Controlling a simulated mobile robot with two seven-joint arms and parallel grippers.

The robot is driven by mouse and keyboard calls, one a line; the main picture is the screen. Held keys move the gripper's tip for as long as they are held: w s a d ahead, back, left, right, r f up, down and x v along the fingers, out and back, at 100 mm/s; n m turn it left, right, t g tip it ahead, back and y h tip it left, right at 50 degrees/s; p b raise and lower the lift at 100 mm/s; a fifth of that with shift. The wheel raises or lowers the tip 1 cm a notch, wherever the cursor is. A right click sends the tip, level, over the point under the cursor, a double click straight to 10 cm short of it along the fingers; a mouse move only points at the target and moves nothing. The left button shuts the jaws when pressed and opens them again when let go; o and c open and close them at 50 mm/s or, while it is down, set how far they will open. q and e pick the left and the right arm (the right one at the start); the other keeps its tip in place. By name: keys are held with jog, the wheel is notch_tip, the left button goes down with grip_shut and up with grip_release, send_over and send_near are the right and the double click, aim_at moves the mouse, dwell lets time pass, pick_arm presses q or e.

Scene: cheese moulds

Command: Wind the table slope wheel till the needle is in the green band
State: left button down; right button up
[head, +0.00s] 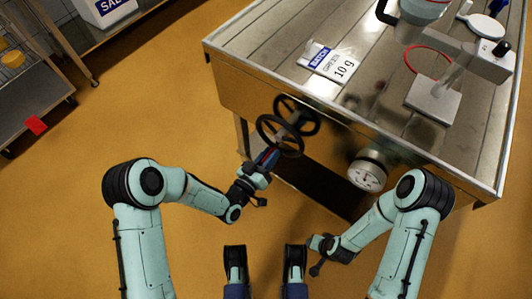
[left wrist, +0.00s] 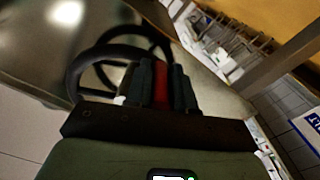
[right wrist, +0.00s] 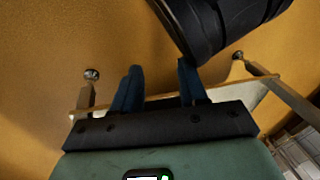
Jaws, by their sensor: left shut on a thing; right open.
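The dark slope wheel (head: 259,131) stands at the near side of the steel table, with a second dark ring behind it, perhaps its reflection. My left gripper (head: 267,158) is at the wheel's lower rim. In the left wrist view its fingers are shut on a red handle (left wrist: 161,84) beside the wheel (left wrist: 73,80). A round white gauge (head: 367,174) hangs under the table edge to the right. Its needle and green band are too small to read. My right gripper (head: 318,252) is open and empty, low in front of the table; its spread fingers show in the right wrist view (right wrist: 160,82).
On the steel table (head: 285,50) are a label card reading 10 g (head: 328,62), a scale-like stand (head: 434,100) and a red ring (head: 428,58). The floor between is clear.

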pick_arm(q)
jog(key=s+d+r+n, duration=0.2)
jog(key=d+n, duration=0.3)
jog(key=n, duration=0.5)
jog(key=shift+s+r+n+p, duration=0.15)
jog(key=shift+s+n+p, duration=0.15)
jog(key=shift+s, duration=0.6)
pick_arm(e)
jog(key=shift+w+a+r, duration=0.1)
jog(key=shift+w+r, duration=0.3)
pick_arm(q)
jog(key=shift+d, duration=0.15)
jog(key=c, duration=1)
grip_release()
jog(key=shift+o, duration=0.2)
